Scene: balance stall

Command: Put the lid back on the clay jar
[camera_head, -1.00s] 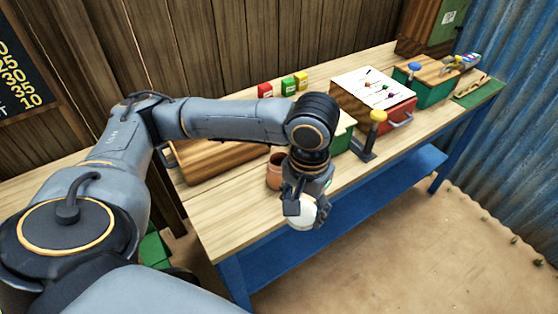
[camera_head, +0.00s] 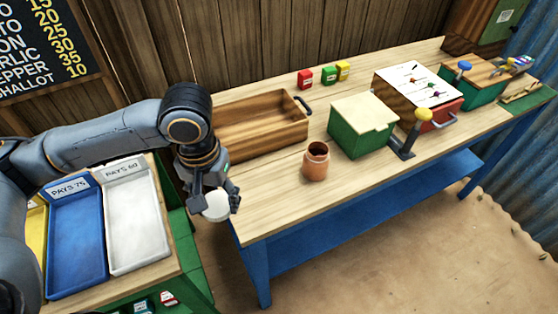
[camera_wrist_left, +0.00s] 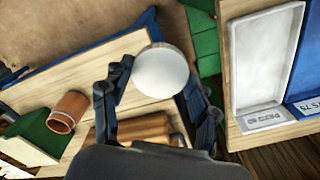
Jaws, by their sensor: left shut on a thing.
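The clay jar (camera_head: 316,165) is terracotta brown and stands upright on the wooden table, its mouth open and uncovered. It also shows at the left of the left wrist view (camera_wrist_left: 69,108). My left gripper (camera_head: 213,202) is shut on a round white piece (camera_head: 217,208), which looks like the lid and is the only lid-like thing in view. It holds the piece near the left end of the table, well left of the jar and apart from it. The piece shows between the fingers in the left wrist view (camera_wrist_left: 161,72). My right gripper is not in view.
A wooden tray (camera_head: 262,143) lies behind the jar to the left. A green box with a pale lid (camera_head: 362,124) and a yellow-knobbed lever (camera_head: 413,130) stand right of the jar. White (camera_head: 136,220) and blue (camera_head: 76,240) trays lie at lower left. The table's front left is bare.

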